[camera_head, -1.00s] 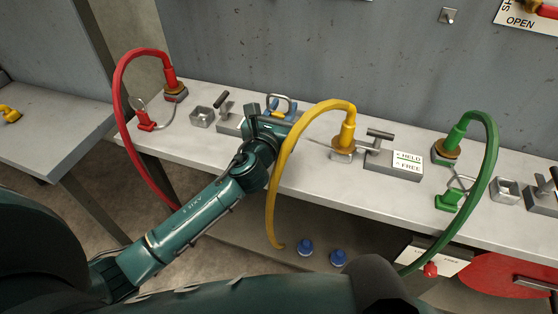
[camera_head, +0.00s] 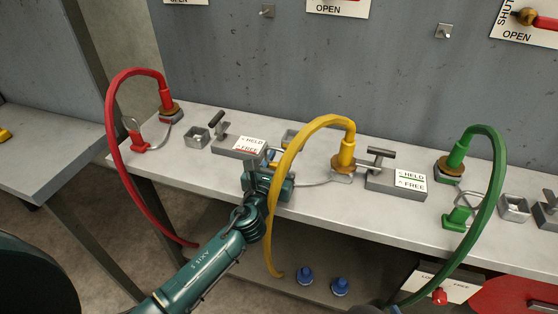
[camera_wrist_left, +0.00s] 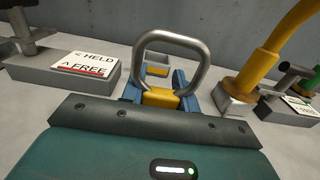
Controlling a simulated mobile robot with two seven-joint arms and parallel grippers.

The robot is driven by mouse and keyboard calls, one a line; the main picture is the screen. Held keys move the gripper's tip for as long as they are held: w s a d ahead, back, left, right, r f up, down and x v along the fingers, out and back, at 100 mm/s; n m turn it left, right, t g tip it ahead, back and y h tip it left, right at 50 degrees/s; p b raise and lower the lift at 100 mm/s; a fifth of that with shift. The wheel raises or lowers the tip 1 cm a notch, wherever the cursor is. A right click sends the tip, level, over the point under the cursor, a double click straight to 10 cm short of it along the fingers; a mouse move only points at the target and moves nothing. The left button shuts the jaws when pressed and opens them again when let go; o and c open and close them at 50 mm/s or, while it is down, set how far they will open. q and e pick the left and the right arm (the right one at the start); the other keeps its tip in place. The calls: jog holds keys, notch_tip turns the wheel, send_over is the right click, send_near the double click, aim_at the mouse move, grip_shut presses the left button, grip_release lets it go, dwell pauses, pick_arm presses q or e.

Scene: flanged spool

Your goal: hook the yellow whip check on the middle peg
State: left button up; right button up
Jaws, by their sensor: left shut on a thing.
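The yellow whip check is a silver loop (camera_wrist_left: 172,42) on a yellow block (camera_wrist_left: 160,97), with a thin cable (camera_head: 312,184) to the yellow hose fitting (camera_head: 344,155). My left gripper (camera_wrist_left: 158,98) is shut on the yellow block between its blue fingers; the loop stands up beyond them. In the head view the left gripper (camera_head: 270,160) is over the bench, left of the fitting, and the yellow hose partly covers it. Two wall pegs show, one at the top (camera_head: 267,11) and one further right (camera_head: 444,31); I cannot tell which is the middle one. My right gripper's fingers do not show.
The yellow hose (camera_head: 287,170) arches beside my gripper. Clamp blocks stand left (camera_head: 238,148) and right (camera_head: 395,182) of it on the bench. A red hose (camera_head: 112,130) is at the left, a green hose (camera_head: 493,190) at the right. The wall (camera_head: 350,75) between the pegs is bare.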

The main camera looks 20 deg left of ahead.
pick_arm(q)
jog(key=shift+f, duration=0.25)
jog(key=o, duration=0.9)
jog(key=shift+b, duration=0.3)
